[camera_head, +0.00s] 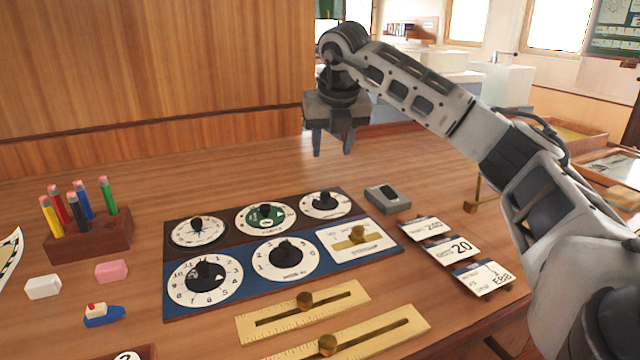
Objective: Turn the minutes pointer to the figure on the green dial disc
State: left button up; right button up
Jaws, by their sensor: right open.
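A dial board lies on the wooden desk, with a brown back row and a blue front row. The green dial disc (268,214) is in the middle of the back row, inside a white ring with a black knob on it; its figure is too small to read. White dials with black pointers stand at back left (198,230), back right (325,203), front left (203,282) and front middle (285,259). I cannot tell which one is the minutes pointer. My right gripper (333,147) is open and empty, pointing down above the desk beyond the board, touching no dial.
A white plate with a brass slider (352,241) fills the board's front right. Several cards (450,248) and a grey box (387,198) lie right of it. Brass rulers (303,311) lie in front. A pencil block (90,238), erasers (111,271) and a toy boat (104,316) are left.

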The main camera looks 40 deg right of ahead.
aim_at(326, 194)
jog(key=p+x, duration=0.1)
jog(key=x, duration=1.2)
jog(key=shift+f, duration=0.15)
grip_shut()
